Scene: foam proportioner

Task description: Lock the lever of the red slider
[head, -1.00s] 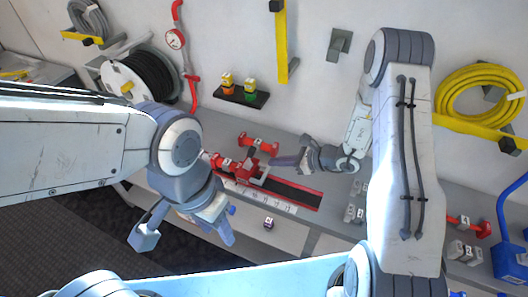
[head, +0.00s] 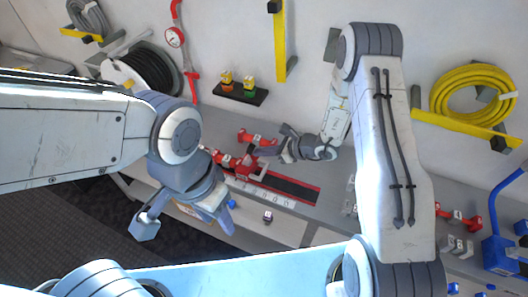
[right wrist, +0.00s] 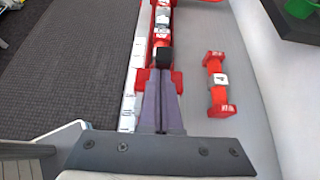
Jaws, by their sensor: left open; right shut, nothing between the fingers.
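The red slider (head: 244,169) sits on a black-and-red track with a white scale strip (head: 262,190) along its near side. In the right wrist view, red parts of the slider (right wrist: 178,82) show on both sides of my fingers, and a black block (right wrist: 164,57), possibly its lever's end, is just beyond the fingertips. My right gripper (head: 266,152) is shut and empty, low over the slider; its fingers (right wrist: 160,72) hide much of the slider. I cannot tell whether they touch it. My left gripper (head: 186,228) is open and empty, nearer and left of the track.
A red dumbbell-shaped part (head: 258,138) lies behind the track, and also shows in the right wrist view (right wrist: 217,83). A black shelf (head: 241,95) holds two small coloured items on the wall. Grey blocks (head: 452,246) stand at right.

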